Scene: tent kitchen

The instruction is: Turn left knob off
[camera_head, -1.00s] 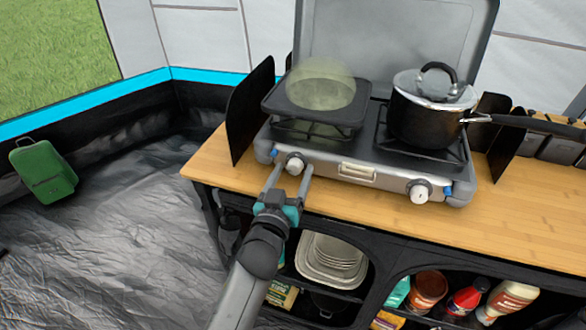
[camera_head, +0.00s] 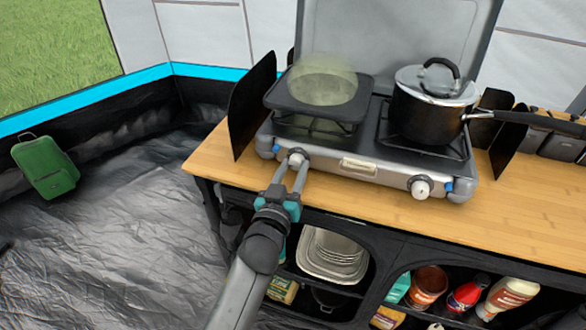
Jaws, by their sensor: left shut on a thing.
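The left knob (camera_head: 297,156) is a pale round knob on the front panel of the grey camping stove (camera_head: 388,176). My left gripper (camera_head: 293,166) is at the knob from the front, with its two fingers on either side, shut on it. The fingers hide part of the knob's rim. The right knob (camera_head: 421,188) is on the same panel, farther right, with nothing touching it. My right gripper is not in view.
A dark griddle plate (camera_head: 302,108) with a pale haze over it sits on the left burner. A lidded black pot (camera_head: 430,118) stands on the right burner, its handle pointing right. Black side screens flank the stove. The wooden counter (camera_head: 500,215) is clear in front.

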